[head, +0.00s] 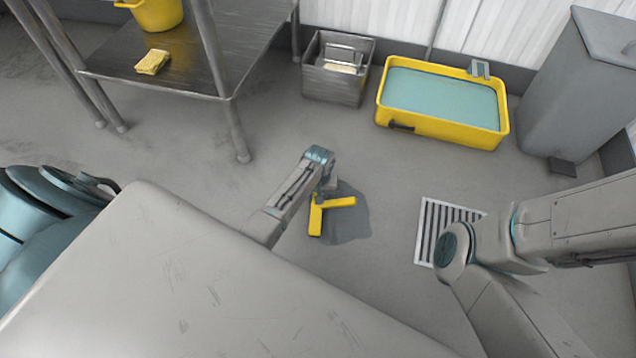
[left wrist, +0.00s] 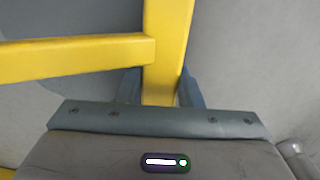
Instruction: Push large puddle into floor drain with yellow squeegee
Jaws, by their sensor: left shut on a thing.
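The yellow squeegee (head: 316,220) is down by the floor in the head view, over the left part of the large puddle (head: 350,229), a dark grey patch. My left gripper (left wrist: 160,92) is shut on the squeegee's yellow bar (left wrist: 166,45), with a finger on each side in the left wrist view. In the head view my arm partly hides that grip. The floor drain (head: 428,235), a white-framed slatted grate, lies to the right of the puddle with dry floor between them. My right arm covers part of the drain, and its gripper is out of view.
A yellow tub of water (head: 393,112) and a metal bin (head: 333,88) stand at the back. A tall grey bin (head: 570,105) is at the back right. A metal table (head: 190,85) with a sponge (head: 152,62) and yellow bucket (head: 158,12) stands at the left.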

